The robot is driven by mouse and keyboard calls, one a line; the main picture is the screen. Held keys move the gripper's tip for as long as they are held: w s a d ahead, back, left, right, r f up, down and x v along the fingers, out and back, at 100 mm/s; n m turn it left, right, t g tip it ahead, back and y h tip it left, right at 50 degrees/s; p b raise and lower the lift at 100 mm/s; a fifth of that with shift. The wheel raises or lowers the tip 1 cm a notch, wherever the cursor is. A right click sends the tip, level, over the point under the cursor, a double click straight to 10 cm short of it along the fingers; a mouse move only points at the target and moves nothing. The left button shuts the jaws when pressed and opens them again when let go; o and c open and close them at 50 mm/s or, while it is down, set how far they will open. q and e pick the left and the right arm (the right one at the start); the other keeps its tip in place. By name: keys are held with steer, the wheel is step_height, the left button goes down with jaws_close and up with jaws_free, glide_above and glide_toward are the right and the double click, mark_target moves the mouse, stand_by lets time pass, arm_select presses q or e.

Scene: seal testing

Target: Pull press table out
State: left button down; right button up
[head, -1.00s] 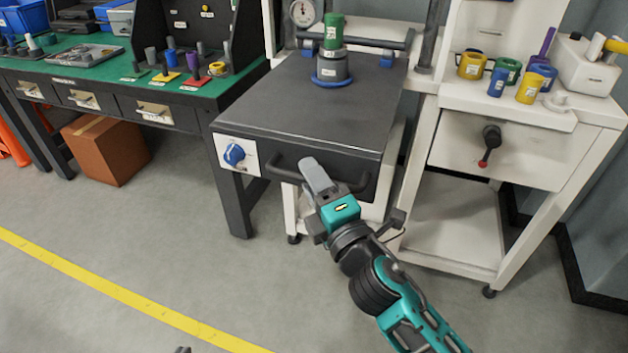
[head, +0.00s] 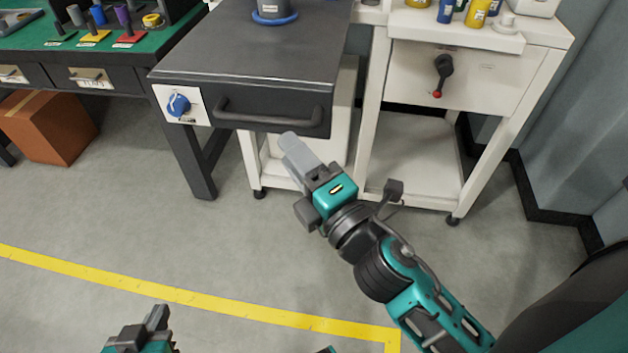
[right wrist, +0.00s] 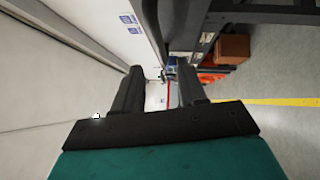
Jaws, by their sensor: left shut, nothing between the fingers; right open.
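The press table (head: 255,45) is a dark grey slab at the top of the head view. Its front carries a dark bar handle (head: 270,116) and a blue knob (head: 178,105) on a white plate. My right gripper (head: 290,142) is open just below the handle in the picture, with nothing seen between its fingers. In the right wrist view, the right gripper (right wrist: 160,88) shows its fingers spread, and I cannot make out the handle there. My left gripper (head: 157,318) is shut and empty at the bottom left, well away from the table.
A white stand (head: 515,110) with a red-tipped lever (head: 440,78) stands to the right. A green-topped bench (head: 60,42) and a brown box (head: 48,128) are at left. Open floor with a yellow line (head: 170,290) lies in front.

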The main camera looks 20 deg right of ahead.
arm_select(q)
steer(key=shift+s+f+b, duration=0.25)
steer(key=shift+f+b, duration=0.45)
steer(key=shift+f, duration=0.45)
arm_select(e)
steer(key=shift+v, duration=2.15)
arm_select(q)
steer(key=shift+r, duration=0.1)
step_height(320, 180, up, 6)
steer(key=s+a+y+p, duration=0.1)
steer(key=a+p, duration=0.1)
steer(key=p, duration=0.8)
steer(key=shift+s+a+r, duration=0.15)
steer(key=shift+s+a, duration=0.05)
steer(key=shift+a, duration=0.2)
arm_select(e)
steer(key=s+d+f+m+g+h, duration=0.1)
steer(key=f+m+g, duration=0.3)
steer(key=f+m, duration=0.3)
steer(key=s+d+f+m+g, duration=0.2)
steer(key=f+m+g, duration=0.2)
steer(key=f+m, duration=0.3)
steer(key=m, duration=0.4)
steer(key=shift+s+d+h, duration=0.15)
steer(key=shift+d+h, duration=0.15)
steer(key=shift+h, duration=0.1)
